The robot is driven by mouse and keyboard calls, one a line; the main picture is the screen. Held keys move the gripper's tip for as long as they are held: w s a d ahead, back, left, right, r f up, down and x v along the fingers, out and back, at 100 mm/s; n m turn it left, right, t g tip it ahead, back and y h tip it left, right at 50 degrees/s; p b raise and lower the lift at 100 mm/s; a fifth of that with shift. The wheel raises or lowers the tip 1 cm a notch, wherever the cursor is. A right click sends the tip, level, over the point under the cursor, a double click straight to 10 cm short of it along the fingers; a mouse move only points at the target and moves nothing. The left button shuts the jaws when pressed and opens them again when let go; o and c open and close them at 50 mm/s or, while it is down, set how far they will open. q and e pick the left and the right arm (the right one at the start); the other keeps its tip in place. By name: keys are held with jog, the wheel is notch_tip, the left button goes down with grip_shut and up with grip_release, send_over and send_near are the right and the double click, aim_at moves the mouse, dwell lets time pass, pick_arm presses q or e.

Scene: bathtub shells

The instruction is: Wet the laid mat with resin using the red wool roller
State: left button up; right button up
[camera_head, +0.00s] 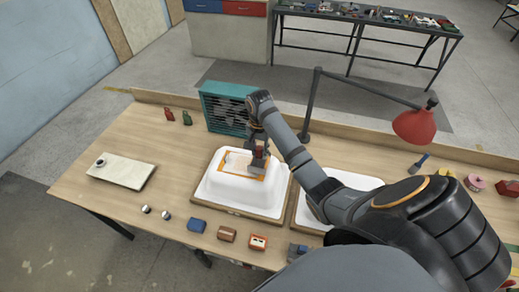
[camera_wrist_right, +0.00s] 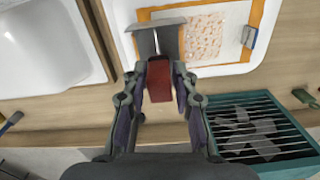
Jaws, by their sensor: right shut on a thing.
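My right gripper (camera_head: 259,146) is over the upturned white tub shell (camera_head: 222,190). In the right wrist view the gripper (camera_wrist_right: 160,88) is shut on the red handle (camera_wrist_right: 159,80) of a tool. The tool has a wide grey head (camera_wrist_right: 158,38) at the far end; no red wool sleeve shows. The head is over the orange-bordered area on the shell, but I cannot tell if it touches. Inside the orange border (camera_wrist_right: 262,25) is a speckled pinkish-white mat (camera_wrist_right: 205,38). In the head view the mat (camera_head: 236,164) is partly hidden by the tool. My left gripper is out of view.
A teal fan box (camera_head: 222,108) stands close behind the shell. A second white shell (camera_head: 350,181) is partly hidden by my right arm. A red lamp (camera_head: 414,124) reaches over the right side. Several small blocks line the front edge. A pale board (camera_head: 122,171) lies left.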

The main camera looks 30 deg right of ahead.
jog(key=shift+f, duration=0.95)
dwell(1.2)
jog(key=shift+w+a+f, duration=0.15)
jog(key=shift+w+a, duration=1.45)
jog(key=shift+w, duration=0.05)
jog(key=shift+w+a+f, duration=0.1)
jog(key=shift+w+a, duration=0.75)
jog(key=shift+w, duration=0.1)
jog(key=shift+w, duration=0.1)
jog(key=shift+w+a+f+b, duration=0.15)
jog(key=shift+w+a+b, duration=0.5)
jog(key=shift+w+a, duration=0.55)
grip_shut()
